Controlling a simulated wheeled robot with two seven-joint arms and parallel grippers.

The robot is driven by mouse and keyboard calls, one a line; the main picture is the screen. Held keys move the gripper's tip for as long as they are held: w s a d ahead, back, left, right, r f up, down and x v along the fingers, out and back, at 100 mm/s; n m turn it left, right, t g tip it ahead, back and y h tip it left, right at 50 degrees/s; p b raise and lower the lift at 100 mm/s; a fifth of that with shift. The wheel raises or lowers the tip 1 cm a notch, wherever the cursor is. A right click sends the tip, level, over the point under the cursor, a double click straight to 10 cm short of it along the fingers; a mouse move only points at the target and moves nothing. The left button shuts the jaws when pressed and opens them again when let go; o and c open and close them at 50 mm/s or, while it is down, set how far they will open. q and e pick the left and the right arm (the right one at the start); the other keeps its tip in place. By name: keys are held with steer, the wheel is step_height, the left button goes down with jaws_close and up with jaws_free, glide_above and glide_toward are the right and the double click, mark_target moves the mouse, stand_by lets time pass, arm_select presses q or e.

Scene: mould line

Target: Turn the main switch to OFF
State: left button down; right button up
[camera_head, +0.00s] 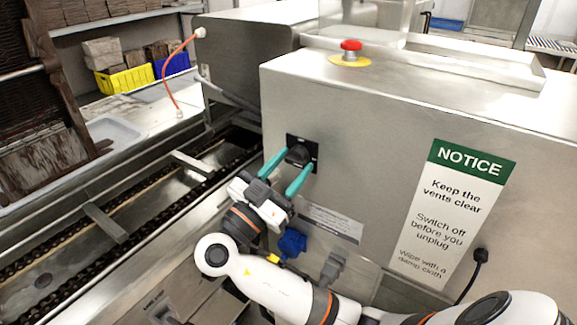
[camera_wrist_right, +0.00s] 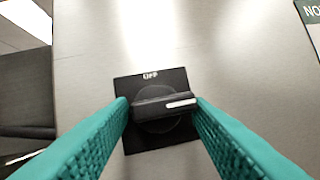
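The main switch (camera_head: 299,154) is a black rotary knob on a square black plate on the machine's grey metal front. In the right wrist view the switch (camera_wrist_right: 160,106) has its bar lying nearly level, with its white mark towards the right. The word OFF is at the plate's top edge. My right gripper (camera_head: 297,158) has its teal fingers spread, one tip at each side of the knob. In the wrist view the right gripper (camera_wrist_right: 160,103) straddles the ends of the bar; firm contact cannot be told. My left gripper is out of view.
A red emergency button (camera_head: 350,46) on a yellow disc stands on the machine's top. A NOTICE sign (camera_head: 452,213) is to the right of the switch. A blue connector (camera_head: 292,242) sits below it. A chain conveyor (camera_head: 120,225) runs along the left.

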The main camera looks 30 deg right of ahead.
steer(key=shift+c, duration=1.8)
steer(key=n+t+b, duration=0.1)
steer(key=n+b, duration=0.1)
steer(key=n+t+y+b, duration=0.1)
steer(key=n+b, duration=0.2)
steer(key=n+t+b, duration=0.2)
steer(key=shift+s+d, duration=0.1)
steer(key=shift+s, duration=0.15)
steer(key=n+t+y, duration=0.1)
steer(key=n, duration=0.2)
steer(key=shift+t, duration=0.3)
steer(key=n+t+y+p, duration=0.1)
steer(key=n+y+p, duration=0.1)
steer(key=n+p, duration=0.1)
steer(key=n+t+y+p, duration=0.1)
steer(key=n+p, duration=0.3)
steer(key=n, duration=0.2)
steer(key=n+y+p, duration=0.2)
steer(key=n+p, duration=0.2)
steer(key=shift+s+d+r+t+y, duration=0.1)
steer(key=shift+s+r+t+y, duration=0.2)
steer(key=shift+s+r+t, duration=0.1)
steer(key=shift+f+n+p, duration=0.25)
steer(key=shift+n+p, duration=0.75)
